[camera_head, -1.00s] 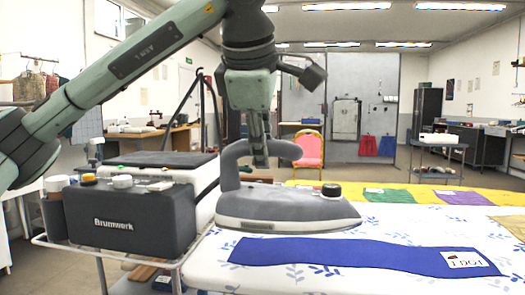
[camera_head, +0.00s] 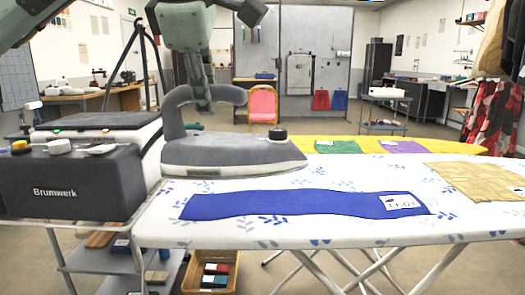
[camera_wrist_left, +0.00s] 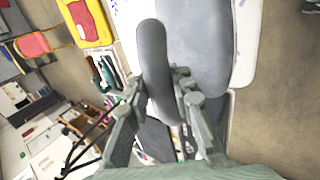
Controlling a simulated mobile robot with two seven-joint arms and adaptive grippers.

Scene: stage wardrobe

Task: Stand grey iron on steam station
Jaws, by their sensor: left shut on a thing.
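The grey iron (camera_head: 235,153) hangs level in the head view, above the left end of the ironing board. My left gripper (camera_head: 203,104) is shut on the iron's handle from above and behind. In the left wrist view the fingers (camera_wrist_left: 160,98) close around the grey handle (camera_wrist_left: 153,55). The steam station (camera_head: 70,184), a dark box marked Brumwerk with knobs on its front, stands to the left of the iron. Its dark top plate (camera_head: 98,120) is bare. My right gripper is not in view.
A blue cloth strip (camera_head: 300,206) with a label lies on the white patterned ironing board (camera_head: 330,180). A tan cloth (camera_head: 480,180) lies at the right. A yellow board (camera_head: 400,147) with green and purple cloths stands behind. A basket (camera_head: 211,275) sits below.

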